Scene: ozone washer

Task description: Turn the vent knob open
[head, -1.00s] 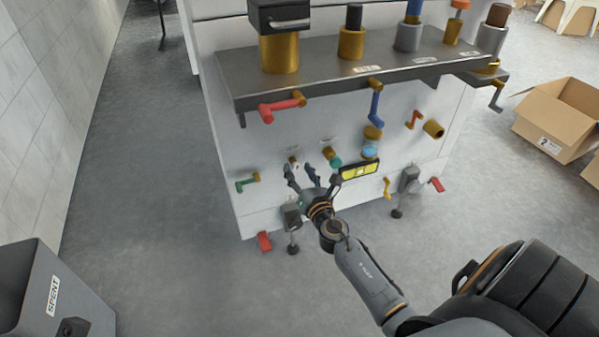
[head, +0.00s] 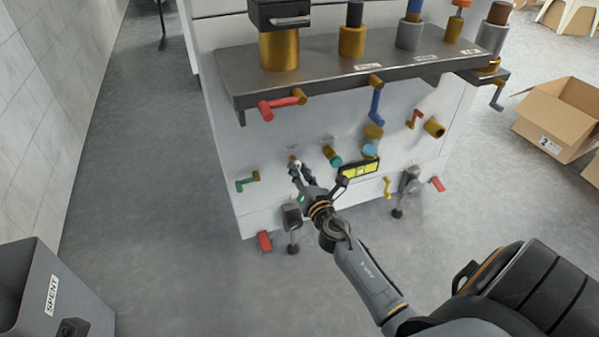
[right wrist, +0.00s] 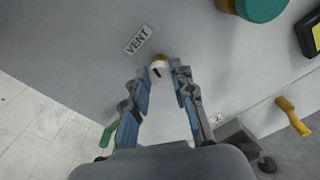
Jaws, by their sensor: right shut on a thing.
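The vent knob (right wrist: 158,70) is a small white knob with a black mark and a brass base, on the machine's pale front panel below the VENT label (right wrist: 138,40). In the head view the knob (head: 295,162) shows small and partly hidden at the fingertips. My right gripper (head: 301,169) has its fingers shut on the knob; in the right wrist view the two fingertips (right wrist: 161,74) are at either side of it. The black mark lies nearly along the line between the fingers and the palm. My left gripper is not in view.
A green handle (head: 247,182) is left of the knob. A teal-capped brass fitting (head: 332,156) and a yellow display (head: 359,168) are to its right. A red lever (head: 281,108) juts out above, under the grey shelf (head: 330,75). Open floor lies left.

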